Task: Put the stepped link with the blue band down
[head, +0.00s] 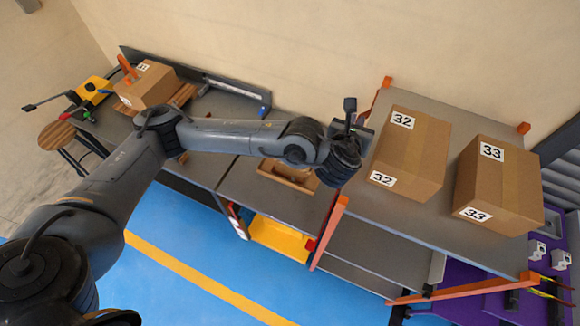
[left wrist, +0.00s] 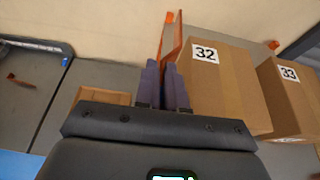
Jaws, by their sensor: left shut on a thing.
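My left gripper (head: 360,135) is over the grey benches and rack, beside the box marked 32. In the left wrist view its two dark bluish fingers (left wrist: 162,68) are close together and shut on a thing. An orange-brown strip shows at and beyond the fingertips; I cannot tell how much is the held link and how much the rack's orange post behind. No blue band can be made out. In the head view my wrist hides what the gripper holds. A wooden tray (head: 288,174) lies on the bench below the forearm, also in the left wrist view (left wrist: 104,97). My right gripper is not in view.
Boxes marked 32 (head: 410,152) and 33 (head: 498,185) stand on the orange-framed rack (head: 350,220). A box marked 31 (head: 147,85) sits at the far left near a yellow tool (head: 93,92). A yellow bin (head: 278,238) is under the bench.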

